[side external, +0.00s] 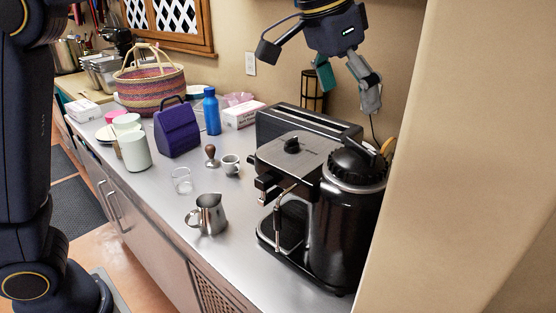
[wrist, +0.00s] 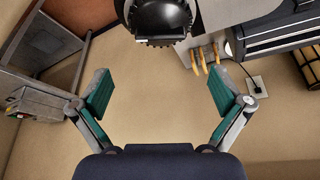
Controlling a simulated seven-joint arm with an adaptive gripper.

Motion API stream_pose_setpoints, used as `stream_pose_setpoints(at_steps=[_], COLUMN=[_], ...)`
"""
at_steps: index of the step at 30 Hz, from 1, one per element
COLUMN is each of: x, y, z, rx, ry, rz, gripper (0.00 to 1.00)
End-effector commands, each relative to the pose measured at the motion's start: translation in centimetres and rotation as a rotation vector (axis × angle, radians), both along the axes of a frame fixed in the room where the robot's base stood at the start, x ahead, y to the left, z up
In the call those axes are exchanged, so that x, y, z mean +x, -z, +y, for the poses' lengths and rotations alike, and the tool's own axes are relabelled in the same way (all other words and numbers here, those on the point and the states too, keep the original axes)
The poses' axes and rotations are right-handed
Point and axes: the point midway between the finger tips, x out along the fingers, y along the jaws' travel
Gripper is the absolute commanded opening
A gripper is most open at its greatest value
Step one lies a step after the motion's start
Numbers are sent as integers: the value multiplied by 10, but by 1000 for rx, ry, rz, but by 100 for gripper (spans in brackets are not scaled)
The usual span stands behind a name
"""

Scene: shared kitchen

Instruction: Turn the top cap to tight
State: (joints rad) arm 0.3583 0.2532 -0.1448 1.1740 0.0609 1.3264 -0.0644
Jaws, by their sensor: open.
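The top cap (side external: 352,162) is black with a ribbed rim and sits on a tall dark canister (side external: 345,225) at the right end of the counter. Its toothed edge also shows at the top of the wrist view (wrist: 160,22). My gripper (side external: 347,86) is open and empty, above and apart from the cap, near the wall. In the wrist view my gripper (wrist: 160,88) has its two green-padded fingers spread wide, with only plain tan surface between them. Any tightness mark on the cap is too small to read.
A black and silver espresso machine (side external: 295,150) stands left of the canister. A steel pitcher (side external: 209,214), a small glass (side external: 182,181) and a purple box (side external: 177,131) stand farther left. The wall (side external: 440,190) is close on the right.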

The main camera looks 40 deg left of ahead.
Motion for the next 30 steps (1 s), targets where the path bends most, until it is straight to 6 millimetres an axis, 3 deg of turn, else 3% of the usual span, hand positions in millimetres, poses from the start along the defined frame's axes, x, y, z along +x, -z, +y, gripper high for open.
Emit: stream_pose_setpoints(at_steps=[6, 13, 26, 30], x=[18, 31, 35, 35], y=[49, 83, 93, 93], z=[-8, -14, -16, -16], rx=[2, 0, 0, 0], ry=[-1, -1, -1, -1], rz=[3, 0, -2, -2], gripper=[100, 100, 100, 86])
